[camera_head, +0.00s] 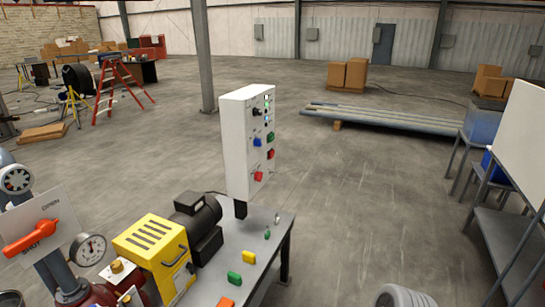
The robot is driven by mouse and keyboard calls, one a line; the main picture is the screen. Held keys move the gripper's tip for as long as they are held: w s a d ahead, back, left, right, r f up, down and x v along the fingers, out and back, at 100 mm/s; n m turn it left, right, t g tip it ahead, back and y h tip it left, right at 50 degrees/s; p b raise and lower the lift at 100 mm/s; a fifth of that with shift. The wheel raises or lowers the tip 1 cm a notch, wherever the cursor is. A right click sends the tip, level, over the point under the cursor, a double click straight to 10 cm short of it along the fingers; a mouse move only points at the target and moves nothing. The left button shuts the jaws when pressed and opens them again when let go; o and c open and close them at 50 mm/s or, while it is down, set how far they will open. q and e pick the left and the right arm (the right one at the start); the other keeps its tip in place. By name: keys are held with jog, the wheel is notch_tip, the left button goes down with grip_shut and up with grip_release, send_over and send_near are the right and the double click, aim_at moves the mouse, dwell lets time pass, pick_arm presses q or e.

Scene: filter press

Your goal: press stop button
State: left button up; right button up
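A white control panel (236,140) stands upright on a dark post at the back corner of a grey bench, near the middle of the view. Its front faces right and is seen at a slant. It carries a red button (270,154), another red control (258,176) lower down, a green one (270,137), a blue one (257,142), a black knob (257,111) and small lights near the top. The labels are too small to read, so I cannot tell which red control is the stop button. Neither of my grippers shows in this view.
The bench (285,240) holds a yellow pump unit (150,243) with a dark motor (200,222) and several small coloured parts. A gauge (90,249) and orange valve handle (30,236) are at left. Grey shelving (500,215) stands at right.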

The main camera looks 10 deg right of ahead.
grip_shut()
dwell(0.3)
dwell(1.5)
